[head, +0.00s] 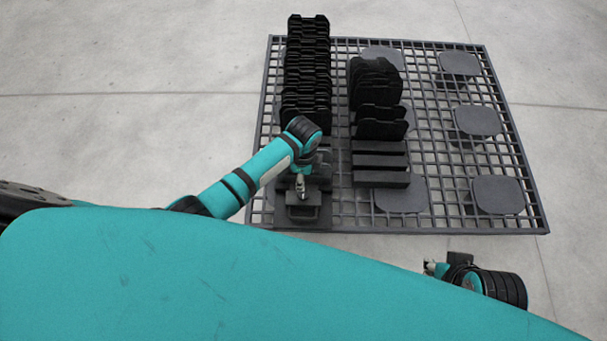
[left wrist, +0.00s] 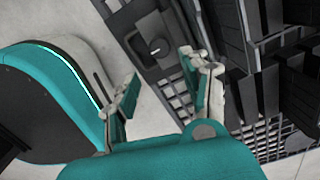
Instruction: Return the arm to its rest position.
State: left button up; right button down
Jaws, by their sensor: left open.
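My left arm comes in from the left in the head view, and its gripper (head: 301,188) is over the near left part of the grid platform. In the left wrist view its two fingers stand apart with nothing between them (left wrist: 165,88). Beyond the fingers is a black block (left wrist: 150,45) with a small light-coloured part on it; I cannot tell what this part is. The block also shows in the head view (head: 303,213), partly hidden by the gripper. My right gripper (head: 431,268) shows only as a small part at the lower right.
A dark grid platform (head: 440,180) lies on a pale concrete floor. A long row of black slotted holders (head: 306,70) stands at its left, and a second row (head: 378,125) stands beside it. Flat grey plates (head: 478,120) lie at the right. My teal body fills the lower left.

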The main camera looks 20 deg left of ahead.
pick_arm(q)
jog(key=shift+r, duration=0.1)
dwell(0.5)
